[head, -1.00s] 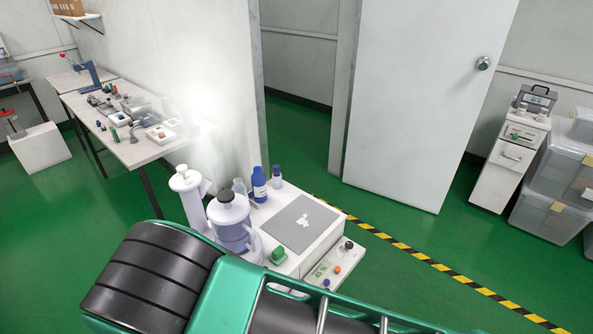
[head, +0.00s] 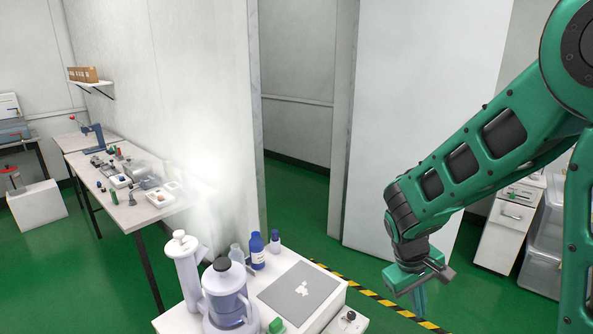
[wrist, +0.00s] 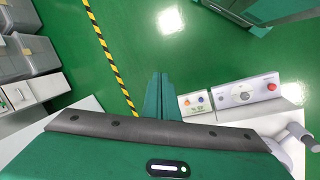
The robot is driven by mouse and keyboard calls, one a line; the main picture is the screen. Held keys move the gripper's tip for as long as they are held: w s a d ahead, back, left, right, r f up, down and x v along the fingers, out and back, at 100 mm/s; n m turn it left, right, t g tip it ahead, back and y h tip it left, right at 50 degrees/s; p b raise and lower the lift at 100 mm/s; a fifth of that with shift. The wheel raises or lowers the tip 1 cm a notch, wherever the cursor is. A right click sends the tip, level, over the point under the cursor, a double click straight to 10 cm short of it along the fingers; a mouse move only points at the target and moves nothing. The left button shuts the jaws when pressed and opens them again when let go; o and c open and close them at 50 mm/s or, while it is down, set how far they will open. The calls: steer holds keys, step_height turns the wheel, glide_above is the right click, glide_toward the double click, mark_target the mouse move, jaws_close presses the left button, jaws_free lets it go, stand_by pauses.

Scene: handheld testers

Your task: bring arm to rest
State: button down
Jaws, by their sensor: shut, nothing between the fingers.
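My green arm (head: 480,155) reaches in from the right side of the head view, bent, with its end hanging down in front of the white door. My gripper (head: 420,300) points down at the arm's end, to the right of the white bench. In the wrist view my gripper's green fingers (wrist: 161,95) lie together with nothing between them, over the green floor.
A white bench (head: 335,292) with a grey mat, blue bottle (head: 257,250) and white jug (head: 228,295) stands left of my gripper. A white cabinet (head: 509,230) and clear bins are behind my arm. Yellow-black tape (head: 385,300) crosses the floor.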

steer(key=s+d+r+m+y, duration=0.2)
steer(key=s+d+r+m, duration=0.3)
steer(key=s, duration=0.6)
steer(key=s+d+r+m+y, duration=0.1)
steer(key=s+d+r+m, duration=0.4)
steer(key=s, duration=0.5)
step_height(320, 180, up, 2)
steer(key=shift+s+d+y, duration=0.35)
steer(key=shift+d+y, duration=0.05)
steer(key=shift+d, duration=0.7)
